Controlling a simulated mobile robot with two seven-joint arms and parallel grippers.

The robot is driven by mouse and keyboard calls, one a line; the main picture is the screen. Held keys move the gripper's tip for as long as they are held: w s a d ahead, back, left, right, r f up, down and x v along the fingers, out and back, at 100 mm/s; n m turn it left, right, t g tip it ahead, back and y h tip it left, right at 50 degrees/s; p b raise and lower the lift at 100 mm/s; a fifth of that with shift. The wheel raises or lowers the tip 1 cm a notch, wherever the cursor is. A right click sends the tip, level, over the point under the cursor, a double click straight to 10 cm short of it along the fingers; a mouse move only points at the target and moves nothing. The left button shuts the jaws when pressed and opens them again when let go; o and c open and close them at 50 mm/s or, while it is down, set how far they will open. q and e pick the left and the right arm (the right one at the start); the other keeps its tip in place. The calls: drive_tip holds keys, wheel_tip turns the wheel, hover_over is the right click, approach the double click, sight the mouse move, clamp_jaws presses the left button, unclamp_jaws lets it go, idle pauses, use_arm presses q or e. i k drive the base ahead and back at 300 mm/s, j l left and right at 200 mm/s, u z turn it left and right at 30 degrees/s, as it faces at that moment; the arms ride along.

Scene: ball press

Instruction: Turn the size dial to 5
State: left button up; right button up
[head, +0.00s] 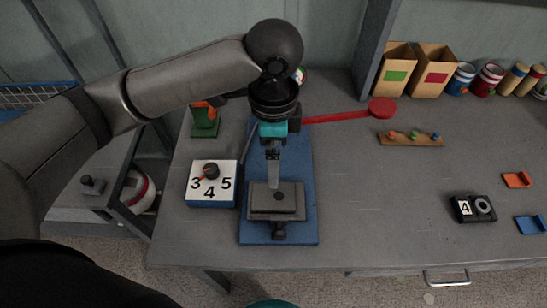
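The size dial (212,171) is a dark knob on a box with a white top and blue sides, marked 3, 4 and 5. Its red pointer is turned toward the 3, at the lower left of the knob. My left arm reaches in from the left, above the dial box. My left gripper (273,168) points down over the press, to the right of the dial and apart from it. Its fingers show as one narrow shape, so I cannot tell whether they are open. My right gripper is not in view.
The press has a blue base (299,222) and a red lever (340,116) reaching right. A green and orange object (205,125) stands behind the dial. A dark device showing 4 (473,208) lies at right. The table is clear between press and device.

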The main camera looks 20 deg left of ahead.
sight(211, 171)
drive_tip(key=u, duration=1.2)
